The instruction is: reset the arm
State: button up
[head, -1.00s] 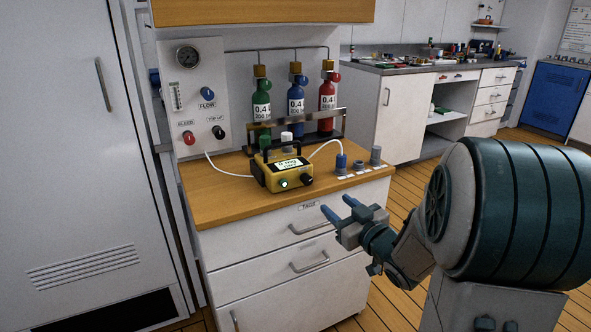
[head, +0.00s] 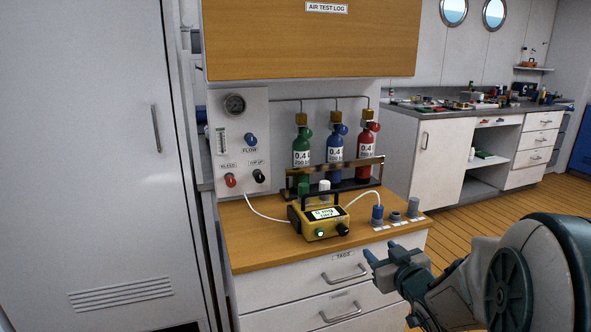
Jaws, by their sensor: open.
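My gripper (head: 374,256) is at the lower right of the head view, in front of the wooden counter's front edge and beside the top drawer. Its two blue-grey fingers are apart, with nothing between them. My arm reaches in from the lower right corner, folded, with the gripper pointing left and up. The gripper looks clear of the counter, though the exact gap is hard to tell.
The counter (head: 262,250) holds a yellow meter (head: 319,230) with hoses, and several grey sockets stand at its right. Three cylinders, green (head: 302,158), blue (head: 335,155) and red (head: 365,160), stand in a rack behind. Open floor (head: 480,215) lies to the right.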

jog(key=s+a+r+m+g+h+p, duration=0.1)
jog(key=s+r+g+p, duration=0.3)
jog(key=s, duration=0.4)
jog(key=s+a+r+m+g+h+p, duration=0.1)
jog(key=s+a+r+g+p, duration=0.2)
jog(key=s+r+p, duration=0.3)
jog(key=s+a+r+m+g+p, duration=0.2)
jog(key=s+r+g+p, duration=0.3)
jog(key=s, duration=0.5)
jog(key=p, duration=0.2)
jog(key=shift+a+g+h+p, duration=0.15)
jog(key=shift+g+h+p, duration=0.15)
jog(key=shift+g+h, duration=0.1)
jog(key=shift+c, duration=0.4)
